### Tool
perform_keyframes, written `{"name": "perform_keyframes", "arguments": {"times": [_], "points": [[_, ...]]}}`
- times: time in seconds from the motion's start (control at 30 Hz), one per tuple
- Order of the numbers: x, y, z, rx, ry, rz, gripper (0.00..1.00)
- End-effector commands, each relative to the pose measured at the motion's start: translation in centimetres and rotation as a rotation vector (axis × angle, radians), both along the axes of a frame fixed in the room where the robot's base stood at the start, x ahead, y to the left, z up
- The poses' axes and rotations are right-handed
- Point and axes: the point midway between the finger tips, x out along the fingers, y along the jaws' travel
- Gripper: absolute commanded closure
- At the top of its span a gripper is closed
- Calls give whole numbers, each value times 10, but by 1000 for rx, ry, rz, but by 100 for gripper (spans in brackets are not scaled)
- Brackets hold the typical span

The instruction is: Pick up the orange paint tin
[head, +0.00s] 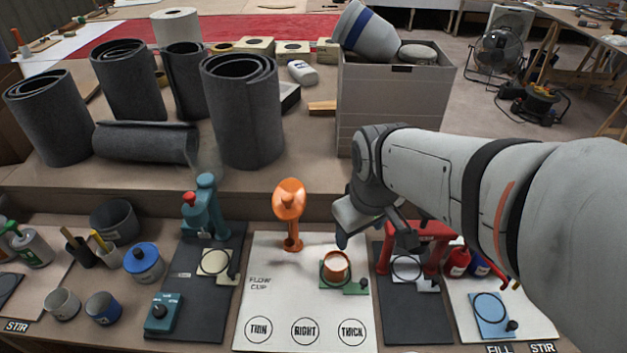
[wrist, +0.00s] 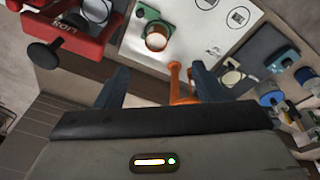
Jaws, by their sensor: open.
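The orange paint tin (head: 336,266) is a small open-topped cup standing upright on a green base plate on the white flow-cup board. In the wrist view the tin (wrist: 157,38) lies beyond my fingertips, roughly in line with the gap between them. My gripper (head: 374,232) is open and empty, above the bench to the right of the tin in the head view. In the wrist view my open gripper (wrist: 158,78) shows both fingers apart, with nothing held.
An orange flow-cup stand (head: 290,208) rises left of the tin; in the wrist view its post (wrist: 175,78) shows near the right finger. A red press (head: 425,235) stands right of the tin. A teal machine (head: 206,212) stands left. Dark rolls and a grey crate (head: 392,110) sit on the raised shelf behind.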

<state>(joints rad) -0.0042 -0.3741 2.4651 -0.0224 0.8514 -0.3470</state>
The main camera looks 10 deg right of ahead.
Motion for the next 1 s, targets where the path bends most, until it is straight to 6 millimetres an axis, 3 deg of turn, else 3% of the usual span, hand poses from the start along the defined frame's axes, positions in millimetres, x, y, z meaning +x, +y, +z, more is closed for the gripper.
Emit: {"name": "perform_keyframes", "arguments": {"times": [0.03,0.27,0.5,0.6,0.8,1.0], "points": [[11,0,-26,-31,18,122,33],[60,0,-104,-172,80,795,14],[103,4,-190,-276,143,1476,14],[115,6,-216,-301,158,1691,14],[127,8,-244,-328,172,1935,14],[129,6,-265,-329,175,1974,14]]}}
